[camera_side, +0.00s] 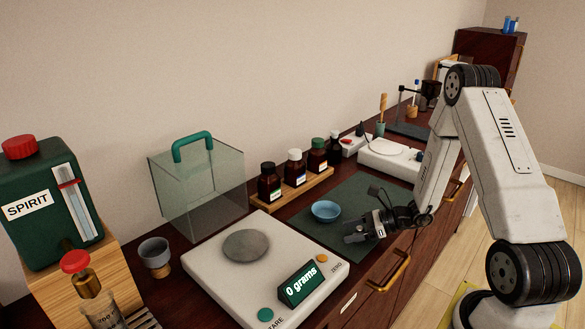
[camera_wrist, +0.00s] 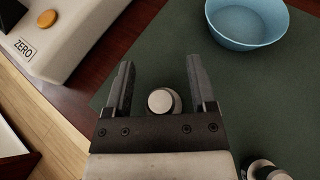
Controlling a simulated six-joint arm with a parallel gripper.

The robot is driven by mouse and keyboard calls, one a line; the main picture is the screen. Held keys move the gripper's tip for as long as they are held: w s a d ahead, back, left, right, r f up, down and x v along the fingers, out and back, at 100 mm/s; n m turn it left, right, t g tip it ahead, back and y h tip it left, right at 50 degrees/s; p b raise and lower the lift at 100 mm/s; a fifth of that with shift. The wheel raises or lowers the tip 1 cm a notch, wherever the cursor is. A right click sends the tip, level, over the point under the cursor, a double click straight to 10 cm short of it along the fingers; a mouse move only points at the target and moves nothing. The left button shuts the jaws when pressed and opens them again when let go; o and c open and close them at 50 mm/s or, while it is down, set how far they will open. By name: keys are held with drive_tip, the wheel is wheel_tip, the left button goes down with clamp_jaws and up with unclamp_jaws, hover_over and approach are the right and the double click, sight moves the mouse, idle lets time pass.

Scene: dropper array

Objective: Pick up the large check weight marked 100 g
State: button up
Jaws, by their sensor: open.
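A silver round weight (camera_wrist: 161,101) sits between the jaws in the wrist view, seen from above, close to the gripper's palm. No marking on it can be read. My gripper (camera_wrist: 160,66) is open, with one finger on each side of the weight and visible gaps between. A second silver weight (camera_wrist: 264,171) stands at the bottom right edge of the wrist view, partly cut off. In the side view my gripper (camera_side: 356,230) is low over the dark green mat (camera_side: 352,195), and the weights cannot be made out there.
A blue bowl (camera_side: 326,210) stands on the mat just beyond my gripper. A white balance (camera_side: 215,279) reading 0 grams stands to the left. Dark bottles in a wooden rack (camera_side: 295,193) stand behind. A glass cover (camera_side: 203,190) with a green handle stands behind the balance.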

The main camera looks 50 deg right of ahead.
clamp_jaws()
drive_tip(key=shift+r, duration=0.1)
idle(0.3)
wheel_tip(320, 180, up, 10)
idle(0.8)
idle(0.5)
